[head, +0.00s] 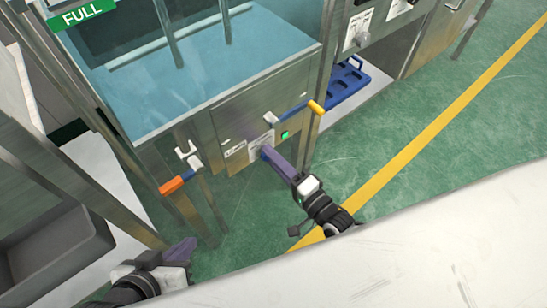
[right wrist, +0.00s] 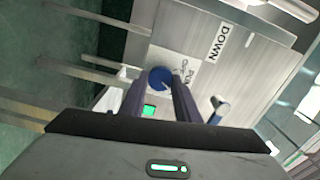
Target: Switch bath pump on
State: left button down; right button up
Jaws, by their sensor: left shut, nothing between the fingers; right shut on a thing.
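The bath (head: 200,70) is a steel tank of blue water at the upper left in the head view. Its front panel (head: 233,122) carries white labels, a lit green lamp (head: 285,135) and a blue round knob (right wrist: 160,79). The lamp also shows in the right wrist view (right wrist: 150,111). My right gripper (head: 270,158) reaches the panel and is shut on the blue knob, one finger on each side of it. The fingers mostly hide the knob in the head view. My left gripper (head: 186,248) is shut and empty at the lower left, away from the panel.
An orange-ended lever (head: 177,183) and a yellow-ended lever (head: 316,107) stick out from the bath's front corners. A blue tray (head: 348,82) sits on a shelf to the right. A grey bin (head: 60,245) stands at the lower left. Green floor is free at right.

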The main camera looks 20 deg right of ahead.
pick_arm(q)
jog(key=shift+w+r, duration=0.1)
dwell(0.3)
pick_arm(e)
jog(key=o, duration=1)
jog(key=shift+o, duration=0.2)
